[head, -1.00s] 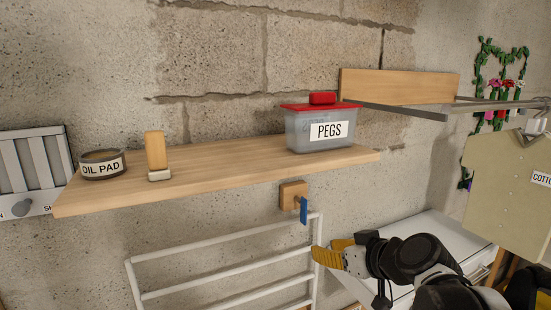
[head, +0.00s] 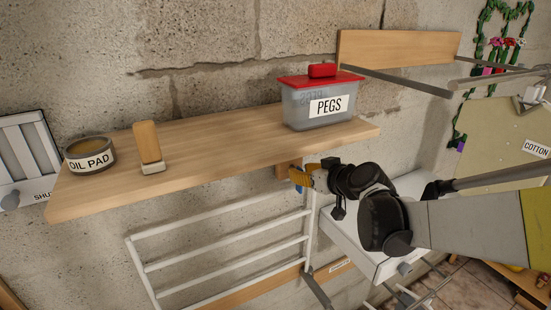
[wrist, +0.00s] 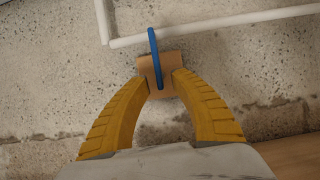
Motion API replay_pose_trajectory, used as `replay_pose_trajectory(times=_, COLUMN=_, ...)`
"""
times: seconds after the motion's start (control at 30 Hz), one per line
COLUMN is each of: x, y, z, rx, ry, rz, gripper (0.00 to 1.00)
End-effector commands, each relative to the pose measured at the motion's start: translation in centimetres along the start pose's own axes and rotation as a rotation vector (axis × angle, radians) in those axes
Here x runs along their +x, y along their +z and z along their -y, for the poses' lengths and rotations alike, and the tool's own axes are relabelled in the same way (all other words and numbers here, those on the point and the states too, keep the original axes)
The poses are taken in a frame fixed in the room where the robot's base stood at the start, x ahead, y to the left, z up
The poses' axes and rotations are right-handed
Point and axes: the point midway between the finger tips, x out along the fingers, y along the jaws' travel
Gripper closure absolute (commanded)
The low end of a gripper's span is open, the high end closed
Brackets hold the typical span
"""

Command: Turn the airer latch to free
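The airer latch is a blue lever (wrist: 154,55) on a small wooden block (wrist: 157,86), which is fixed to the wall under the shelf. In the wrist view the lever runs from the block up across the white airer's rail (wrist: 225,26). My gripper (wrist: 164,80) has its two yellow fingers apart, one on each side of the lever, with the tips over the block; contact is unclear. In the head view my gripper (head: 297,177) is at the latch under the shelf's front edge and hides most of the lever. The white airer (head: 225,262) hangs below.
The wooden shelf (head: 215,155) is close above my gripper. It carries an oil pad tin (head: 90,157), a wood-handled block (head: 148,148) and a red-lidded pegs box (head: 320,105). A white cabinet (head: 365,245) is below right, and a rail with hanging cloth is farther right.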

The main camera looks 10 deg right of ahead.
Motion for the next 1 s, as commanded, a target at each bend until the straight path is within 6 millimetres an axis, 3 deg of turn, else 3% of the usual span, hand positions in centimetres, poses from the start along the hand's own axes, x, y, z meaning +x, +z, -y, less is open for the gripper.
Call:
replay_pose_trajectory(times=0.4, x=1.09, y=0.05, z=0.05, rx=0.000, ry=0.000, rz=0.001, gripper=0.71)
replay_pose_trajectory(times=0.43, x=1.08, y=0.05, z=0.05, rx=0.000, ry=0.000, rz=0.001, gripper=0.75)
replay_pose_trajectory(times=0.5, x=1.08, y=0.05, z=0.05, rx=0.000, ry=0.000, rz=0.001, gripper=0.96)
replay_pose_trajectory(times=0.53, x=1.08, y=0.05, z=0.05, rx=0.000, ry=-0.001, rz=0.001, gripper=1.00)
replay_pose_trajectory(times=1.0, x=1.11, y=0.10, z=-0.02, rx=0.031, ry=-0.012, rz=0.000, gripper=1.00)
